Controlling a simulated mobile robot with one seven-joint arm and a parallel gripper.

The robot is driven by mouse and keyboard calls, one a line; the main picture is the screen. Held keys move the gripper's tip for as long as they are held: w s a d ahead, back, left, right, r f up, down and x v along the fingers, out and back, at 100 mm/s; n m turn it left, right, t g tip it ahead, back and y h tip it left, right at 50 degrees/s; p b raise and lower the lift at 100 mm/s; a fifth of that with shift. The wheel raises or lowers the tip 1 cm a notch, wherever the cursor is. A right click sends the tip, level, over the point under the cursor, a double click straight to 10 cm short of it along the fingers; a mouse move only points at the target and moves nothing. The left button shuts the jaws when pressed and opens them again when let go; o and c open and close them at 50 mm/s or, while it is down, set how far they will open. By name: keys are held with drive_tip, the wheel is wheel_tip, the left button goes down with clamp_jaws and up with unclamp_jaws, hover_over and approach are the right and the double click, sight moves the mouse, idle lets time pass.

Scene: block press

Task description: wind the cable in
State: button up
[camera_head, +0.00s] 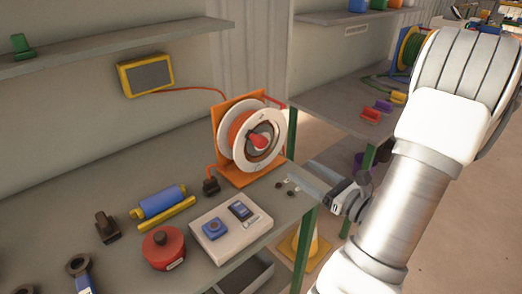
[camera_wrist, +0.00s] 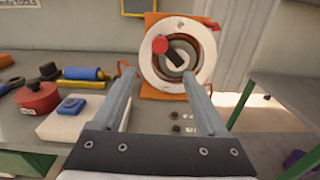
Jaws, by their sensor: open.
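The cable reel (camera_head: 252,137) stands upright in an orange frame on the workbench, with white round flanges and orange cable on its drum. A red knob (camera_head: 259,141) sits on a dark crank at its face; in the wrist view the knob (camera_wrist: 160,44) is up and left of the hub. A red cable (camera_head: 188,89) runs from a yellow-framed box on the wall toward the reel. A dark plug (camera_head: 211,186) lies at the reel's left foot. My gripper (camera_wrist: 159,74) is open and empty, in front of the reel and apart from the knob; in the head view its fingers (camera_head: 318,178) are at the bench's right end.
A pale box with blue parts (camera_head: 231,232), a red round canister (camera_head: 163,248) and a blue roller (camera_head: 159,201) lie left of the reel. Small dark pieces (camera_wrist: 176,128) lie before it. A second bench (camera_head: 335,107) stands right, across a gap.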

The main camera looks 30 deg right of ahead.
sight(263, 144)
drive_tip(key=w, duration=0.5)
drive_tip(key=w+a, duration=0.1)
drive_tip(key=w, duration=0.5)
drive_tip(key=w+a, duration=0.1)
drive_tip(key=w, duration=0.5)
drive_tip(key=shift+w+a, duration=0.15)
drive_tip(key=shift+a, duration=0.1)
clamp_jaws()
idle(0.7)
